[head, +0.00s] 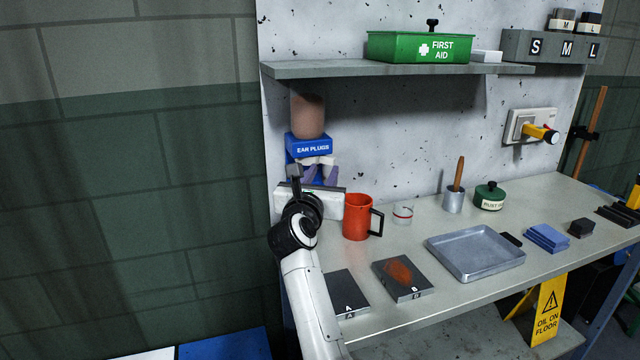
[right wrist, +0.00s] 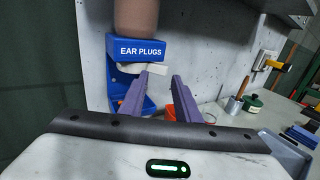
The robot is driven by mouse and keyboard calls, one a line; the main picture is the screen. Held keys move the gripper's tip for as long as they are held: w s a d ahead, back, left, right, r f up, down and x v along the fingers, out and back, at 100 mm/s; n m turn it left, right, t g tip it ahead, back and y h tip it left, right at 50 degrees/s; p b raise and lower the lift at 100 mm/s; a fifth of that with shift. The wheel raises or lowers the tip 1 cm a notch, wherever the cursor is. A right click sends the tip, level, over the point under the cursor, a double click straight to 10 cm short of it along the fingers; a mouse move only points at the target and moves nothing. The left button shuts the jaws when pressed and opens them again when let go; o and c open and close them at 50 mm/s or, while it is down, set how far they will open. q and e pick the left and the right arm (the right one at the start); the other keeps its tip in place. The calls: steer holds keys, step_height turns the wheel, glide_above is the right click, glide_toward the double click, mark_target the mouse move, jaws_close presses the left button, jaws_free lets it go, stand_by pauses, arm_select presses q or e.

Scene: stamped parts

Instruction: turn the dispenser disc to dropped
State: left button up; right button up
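The blue ear plug dispenser (head: 309,146) is on the wall below the shelf, with a brownish hopper (head: 308,115) on top. It also shows in the right wrist view (right wrist: 135,48). A white part (right wrist: 143,68), perhaps the disc's edge or handle, sticks out under its label; its turn position is unclear. My right gripper (head: 318,168) is in front of the dispenser. Its two purple fingers stand apart in the right wrist view (right wrist: 162,82), tips just below the white part. Contact cannot be told. The gripper's body hides the lower dispenser in the head view. My left gripper is not in view.
A red mug (head: 357,218) stands close to the right of my right gripper. Plates A (head: 345,284) and B (head: 402,290), a metal tray (head: 474,276) and a green tin (head: 489,196) are on the bench. The shelf (head: 330,69) overhangs the dispenser.

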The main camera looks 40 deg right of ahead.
steer(key=v, duration=0.5)
steer(key=shift+s+a+b, duration=0.15)
steer(key=shift+s+b, duration=0.15)
steer(key=shift+s, duration=0.1)
